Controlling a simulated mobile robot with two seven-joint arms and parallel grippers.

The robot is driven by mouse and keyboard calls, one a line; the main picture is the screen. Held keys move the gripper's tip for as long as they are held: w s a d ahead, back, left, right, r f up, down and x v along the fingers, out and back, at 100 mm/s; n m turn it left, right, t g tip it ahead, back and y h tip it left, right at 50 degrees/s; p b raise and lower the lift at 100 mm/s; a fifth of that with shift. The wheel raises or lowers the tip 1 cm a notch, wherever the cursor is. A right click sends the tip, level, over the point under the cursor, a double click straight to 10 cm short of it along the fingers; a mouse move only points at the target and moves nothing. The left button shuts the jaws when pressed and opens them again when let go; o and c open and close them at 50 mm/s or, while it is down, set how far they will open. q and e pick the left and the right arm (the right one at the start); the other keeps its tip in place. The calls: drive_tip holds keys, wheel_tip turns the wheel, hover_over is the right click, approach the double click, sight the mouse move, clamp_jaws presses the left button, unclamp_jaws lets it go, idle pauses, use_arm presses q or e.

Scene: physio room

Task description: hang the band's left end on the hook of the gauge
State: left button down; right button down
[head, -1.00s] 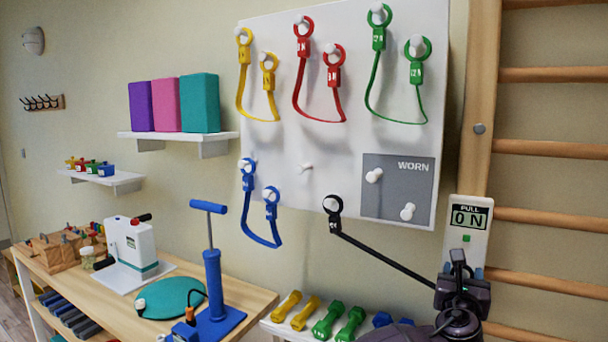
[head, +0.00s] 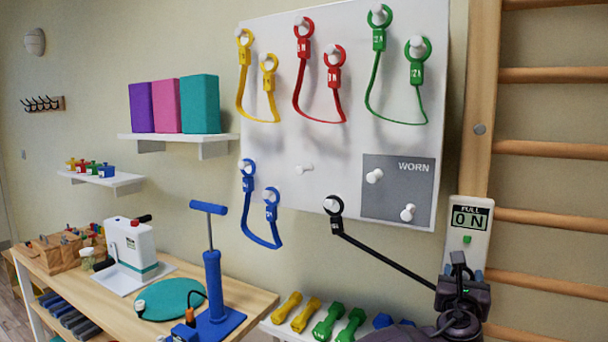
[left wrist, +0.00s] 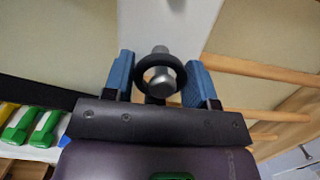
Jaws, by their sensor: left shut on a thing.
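The black band (head: 385,257) runs from a peg low on the white board, where one ring end (head: 334,206) hangs, down right to my left gripper (head: 459,272). My left gripper is shut on the band's other end, just in front of the gauge (head: 467,233), which reads 0 N. In the left wrist view, this end's black ring (left wrist: 181,76) stands between the blue fingers. The grey metal hook (left wrist: 160,80) shows within the ring's opening; I cannot tell how far it passes through. In the head view the hook is hidden. My right gripper is out of view.
The board (head: 290,145) holds yellow, red, green and blue bands on pegs, and a grey WORN panel (head: 398,205). Wooden wall bars (head: 550,217) stand right of the gauge. Dumbbells (head: 330,321) lie on a low shelf. A blue pump (head: 213,285) stands on the table at left.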

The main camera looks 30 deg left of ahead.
use_arm(q)
drive_tip(key=shift+f, duration=0.1)
drive_tip(key=shift+c, duration=0.9)
unclamp_jaws()
drive_tip(key=shift+s+r+p, duration=0.2)
drive_tip(key=shift+s+p, duration=0.5)
drive_tip(key=shift+s, duration=0.05)
drive_tip(key=s+p, duration=0.4)
drive_tip(key=s, duration=0.2)
drive_tip(key=shift+s+f+p, duration=0.2)
drive_tip(key=shift+s+p, duration=0.1)
drive_tip(key=shift+p, duration=0.05)
